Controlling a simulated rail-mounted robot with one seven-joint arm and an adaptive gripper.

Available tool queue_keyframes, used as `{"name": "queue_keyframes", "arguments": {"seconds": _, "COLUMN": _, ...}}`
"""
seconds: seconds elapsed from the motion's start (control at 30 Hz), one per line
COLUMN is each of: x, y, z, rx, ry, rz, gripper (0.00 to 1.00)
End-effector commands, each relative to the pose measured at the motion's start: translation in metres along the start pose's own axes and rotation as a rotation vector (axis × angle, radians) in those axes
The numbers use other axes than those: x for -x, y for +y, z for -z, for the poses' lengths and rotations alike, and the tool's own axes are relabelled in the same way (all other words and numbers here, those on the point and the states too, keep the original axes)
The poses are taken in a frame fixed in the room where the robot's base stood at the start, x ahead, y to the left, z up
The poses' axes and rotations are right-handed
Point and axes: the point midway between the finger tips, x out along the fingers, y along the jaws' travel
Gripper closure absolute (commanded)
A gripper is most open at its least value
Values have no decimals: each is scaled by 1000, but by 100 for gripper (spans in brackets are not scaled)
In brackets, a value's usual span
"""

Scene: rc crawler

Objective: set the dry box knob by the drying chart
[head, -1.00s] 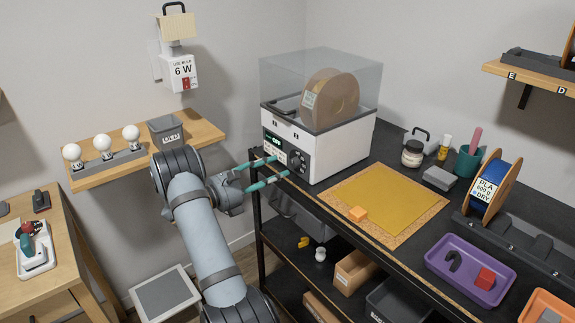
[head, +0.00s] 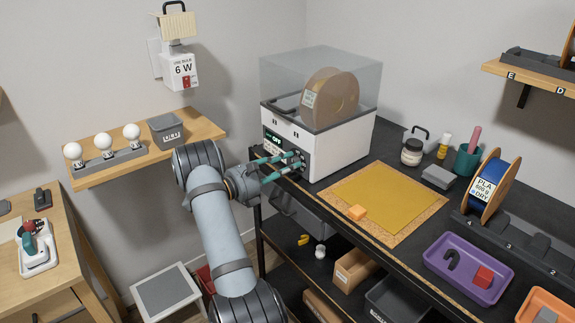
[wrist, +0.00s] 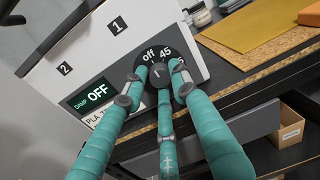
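The dry box (head: 290,128) is a white box with a clear cover and a brown spool inside. Its dark round knob (wrist: 160,72) is on the front panel, with "off" and "45" printed around it; another mark is hidden. The display (wrist: 92,95) reads "DAMP OFF". A label (wrist: 98,128) starting "PLA" is below it, partly covered by a finger. My gripper (wrist: 157,74) has teal fingers spread around the knob; it also shows at the panel in the head view (head: 297,162). I cannot tell whether the fingers touch the knob.
The box stands on a black workbench with a yellow mat (head: 385,200) and an orange block (head: 357,213) to its right. A purple tray (head: 440,266) and a blue spool (head: 489,187) are farther right. A wooden wall shelf (head: 200,132) is at left.

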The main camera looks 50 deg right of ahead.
Motion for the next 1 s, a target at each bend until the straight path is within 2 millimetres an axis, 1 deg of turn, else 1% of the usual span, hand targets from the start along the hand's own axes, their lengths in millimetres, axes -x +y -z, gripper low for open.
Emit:
{"name": "queue_keyframes", "arguments": {"seconds": 0.03, "x": 0, "y": 0, "z": 0, "rx": 0, "ry": 0, "rz": 0, "gripper": 77}}
{"name": "queue_keyframes", "arguments": {"seconds": 0.43, "x": 0, "y": 0, "z": 0, "rx": -1, "ry": 0, "rz": 0, "gripper": 100}}
{"name": "queue_keyframes", "arguments": {"seconds": 0.77, "x": 0, "y": 0, "z": 1, "rx": -40, "ry": 1, "rz": -1, "gripper": 100}}
{"name": "queue_keyframes", "arguments": {"seconds": 1.0, "x": 0, "y": 0, "z": 2, "rx": -180, "ry": 6, "rz": -2, "gripper": 100}}
